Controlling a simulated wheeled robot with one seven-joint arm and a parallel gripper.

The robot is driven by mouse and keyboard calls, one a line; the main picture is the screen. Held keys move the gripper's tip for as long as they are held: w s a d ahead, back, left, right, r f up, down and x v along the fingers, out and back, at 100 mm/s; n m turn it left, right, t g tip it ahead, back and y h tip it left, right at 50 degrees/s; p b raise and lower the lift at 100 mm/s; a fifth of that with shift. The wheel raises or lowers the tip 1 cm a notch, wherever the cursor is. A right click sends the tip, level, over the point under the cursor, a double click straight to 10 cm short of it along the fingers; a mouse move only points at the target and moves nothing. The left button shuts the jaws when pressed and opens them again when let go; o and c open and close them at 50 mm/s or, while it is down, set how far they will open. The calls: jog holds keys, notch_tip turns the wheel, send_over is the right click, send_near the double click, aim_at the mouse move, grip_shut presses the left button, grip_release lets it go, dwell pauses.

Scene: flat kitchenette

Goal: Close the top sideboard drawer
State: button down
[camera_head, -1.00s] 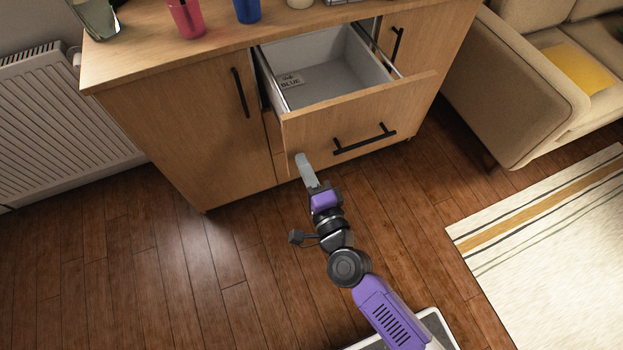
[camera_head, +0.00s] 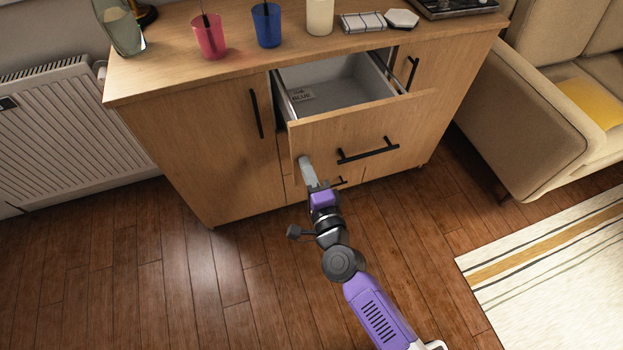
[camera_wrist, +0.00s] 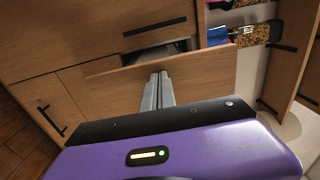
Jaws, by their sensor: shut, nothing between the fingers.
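The top sideboard drawer (camera_head: 350,132) is partly open, its wooden front standing out from the wooden sideboard (camera_head: 190,140). Its grey inside (camera_head: 345,88) shows a label ending in "BLUE". A black bar handle (camera_head: 368,151) is on its front. My gripper (camera_head: 305,160) is shut and empty, with its grey fingertips at the lower left of the drawer front, left of the handle. I cannot tell for sure whether they touch. In the wrist view, the shut fingers (camera_wrist: 158,90) point at a wooden panel.
A red cup (camera_head: 209,38), a blue cup (camera_head: 267,25) and a cream candle-like cylinder (camera_head: 320,17) stand on top. A radiator (camera_head: 70,130) is at left, a beige sofa (camera_head: 535,130) and striped rug (camera_head: 560,270) at right. Wooden floor in front is clear.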

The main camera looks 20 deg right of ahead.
jog(key=b, duration=0.5)
send_near(283, 108)
jog(key=w, duration=0.2)
jog(key=w+r, duration=0.1)
jog(key=w, duration=0.1)
jog(key=w+r, duration=0.1)
jog(key=w, duration=0.1)
jog(key=shift+a, duration=0.3)
jog(key=shift+w+r+b, duration=0.1)
jog(key=shift+w+b, duration=0.35)
jog(key=shift+w, duration=0.2)
jog(key=shift+w+r, duration=0.1)
jog(key=shift+r, duration=0.2)
jog(key=shift+f, duration=0.15)
